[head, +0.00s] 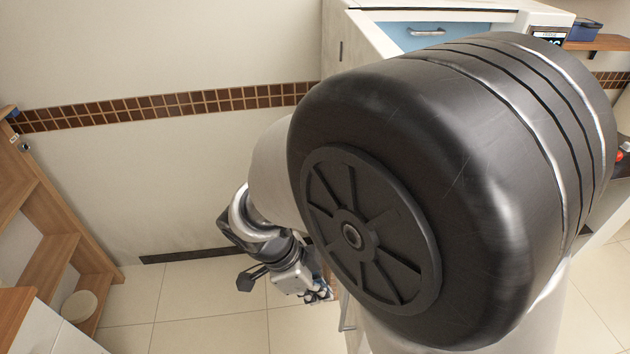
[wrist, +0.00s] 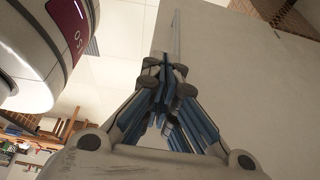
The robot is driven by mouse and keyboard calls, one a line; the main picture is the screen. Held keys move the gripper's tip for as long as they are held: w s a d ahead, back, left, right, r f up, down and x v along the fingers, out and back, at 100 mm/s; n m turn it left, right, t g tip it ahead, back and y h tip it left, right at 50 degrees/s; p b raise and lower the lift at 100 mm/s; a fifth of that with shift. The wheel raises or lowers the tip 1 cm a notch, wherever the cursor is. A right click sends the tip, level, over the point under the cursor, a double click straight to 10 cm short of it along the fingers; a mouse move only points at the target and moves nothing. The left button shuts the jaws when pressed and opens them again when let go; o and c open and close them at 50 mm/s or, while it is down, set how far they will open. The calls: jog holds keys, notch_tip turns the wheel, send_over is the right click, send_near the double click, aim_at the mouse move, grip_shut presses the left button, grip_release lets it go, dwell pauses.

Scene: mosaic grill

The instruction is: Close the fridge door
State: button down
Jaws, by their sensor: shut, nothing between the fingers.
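My gripper (wrist: 167,78) is shut and empty in the wrist view, its blue-padded fingers together. In the head view my gripper (head: 322,294) is low, just left of my large black arm joint, which hides much of the scene. A broad, flat, pale panel (wrist: 235,75) lies beyond the fingers in the wrist view, with a thin upright bar (wrist: 177,38) near its left edge. It may be the fridge door, but I cannot tell for sure. I cannot tell whether the fingers touch it. In the head view no fridge door shows clearly; a thin metal handle (head: 346,315) shows beside my arm.
Wooden shelves (head: 48,262) with a pale bowl (head: 77,307) stand at the left. Tiled floor (head: 190,300) is open between the shelves and my gripper. A brown tile band runs along the wall.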

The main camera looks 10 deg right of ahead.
jog(key=d+f+b, duration=0.3)
jog(key=d+f, duration=0.4)
jog(key=f, duration=0.2)
jog(key=shift+s+d, duration=0.2)
jog(key=shift+d, duration=0.1)
